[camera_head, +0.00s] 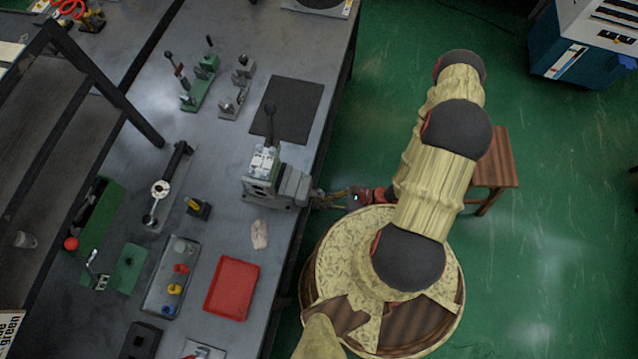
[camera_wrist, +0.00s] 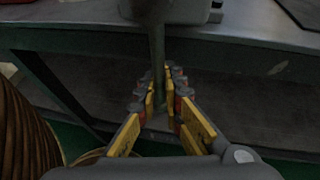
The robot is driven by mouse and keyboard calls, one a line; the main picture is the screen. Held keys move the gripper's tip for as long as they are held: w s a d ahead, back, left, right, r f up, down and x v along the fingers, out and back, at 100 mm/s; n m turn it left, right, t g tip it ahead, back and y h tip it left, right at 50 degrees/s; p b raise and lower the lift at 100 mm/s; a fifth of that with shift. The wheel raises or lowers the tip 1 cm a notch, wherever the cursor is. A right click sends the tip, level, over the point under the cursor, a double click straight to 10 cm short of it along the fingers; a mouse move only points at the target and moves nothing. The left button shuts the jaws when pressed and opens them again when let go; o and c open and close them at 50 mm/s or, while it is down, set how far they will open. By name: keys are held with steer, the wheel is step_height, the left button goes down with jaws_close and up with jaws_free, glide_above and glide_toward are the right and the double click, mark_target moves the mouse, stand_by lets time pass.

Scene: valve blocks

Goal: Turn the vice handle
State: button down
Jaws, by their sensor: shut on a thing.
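The grey vice (camera_head: 290,186) sits at the right edge of the workbench, with a pale block and a dark lever on its left part. My gripper (camera_head: 322,199) reaches it from the right, just beyond the bench edge. In the wrist view the vice body (camera_wrist: 172,9) shows at the top, and the vice handle (camera_wrist: 157,50), a thin grey-green bar, hangs down from it. My gripper (camera_wrist: 164,92) is shut on the handle, with the yellow fingers on both sides of it. The handle's lower end is hard to make out. In the head view the handle is too small to tell apart.
The metal workbench (camera_head: 222,205) carries a red tray (camera_head: 232,287), a dark mat (camera_head: 290,108), a beige lump (camera_head: 259,234) and several valve devices. A brown stool (camera_head: 494,170) stands behind my arm on the green floor.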

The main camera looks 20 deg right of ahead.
steer(key=shift+f, duration=0.1)
steer(key=c, duration=1.9)
jaws_free()
steer(key=v, duration=1.2)
steer(key=shift+d, duration=0.1)
